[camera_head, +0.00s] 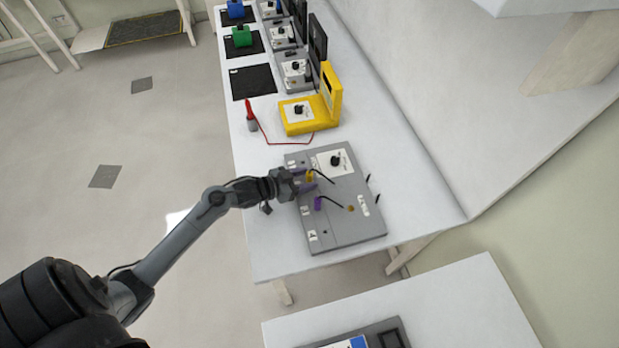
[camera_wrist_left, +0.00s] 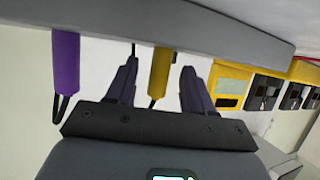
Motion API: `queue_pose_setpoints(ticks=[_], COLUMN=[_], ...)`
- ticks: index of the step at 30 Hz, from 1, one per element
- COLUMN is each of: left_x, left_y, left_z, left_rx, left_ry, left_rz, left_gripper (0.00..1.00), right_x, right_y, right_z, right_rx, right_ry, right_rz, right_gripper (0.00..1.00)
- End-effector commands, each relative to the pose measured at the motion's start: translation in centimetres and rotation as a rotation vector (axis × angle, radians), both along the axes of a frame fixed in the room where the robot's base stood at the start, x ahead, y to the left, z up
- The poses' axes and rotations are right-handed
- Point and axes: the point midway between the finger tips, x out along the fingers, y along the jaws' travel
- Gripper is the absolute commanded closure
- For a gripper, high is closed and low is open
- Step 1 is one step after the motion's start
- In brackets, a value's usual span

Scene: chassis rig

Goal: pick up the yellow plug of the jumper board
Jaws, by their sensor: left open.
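The grey jumper board (camera_head: 350,226) lies on the white bench in the head view. Its yellow plug (camera_head: 309,175) is near the board's left edge, with a dark lead. A purple plug (camera_head: 318,203) stands beside it, nearer the front. My left gripper (camera_head: 307,179) is open at the yellow plug. In the left wrist view the yellow plug (camera_wrist_left: 159,72) is between the two fingers, with a gap on each side. The purple plug (camera_wrist_left: 66,75) is outside the fingers, to the left. My right gripper is not in view.
A yellow meter (camera_head: 298,115) with a red probe (camera_head: 251,116) and red lead stands behind the board. Farther back are several grey devices, black mats, and a green block (camera_head: 241,36) and blue block (camera_head: 235,9). Another white table (camera_head: 450,300) is at the front right.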

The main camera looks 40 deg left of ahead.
Motion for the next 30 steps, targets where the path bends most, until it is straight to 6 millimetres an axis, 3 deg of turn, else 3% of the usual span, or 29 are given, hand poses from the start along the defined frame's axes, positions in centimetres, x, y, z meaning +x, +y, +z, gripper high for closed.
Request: queue_pose_setpoints(ticks=[6,14,24,30], left_x=[1.6,1.7,1.7,1.7], left_y=[-0.6,-0.6,-0.6,-0.6], left_z=[-0.7,-0.8,-0.8,-0.8], left_rx=[0.000,0.001,0.001,0.001], left_ry=[-0.001,0.000,0.000,0.000], left_rz=[0.000,0.000,0.000,0.000], left_gripper=[0.48,0.48,1.00,1.00], right_x=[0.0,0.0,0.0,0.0], right_y=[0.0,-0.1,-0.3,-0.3], right_z=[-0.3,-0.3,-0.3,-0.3], right_rx=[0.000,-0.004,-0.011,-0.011], right_ry=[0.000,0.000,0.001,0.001], right_rz=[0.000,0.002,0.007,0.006], right_gripper=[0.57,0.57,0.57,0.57])
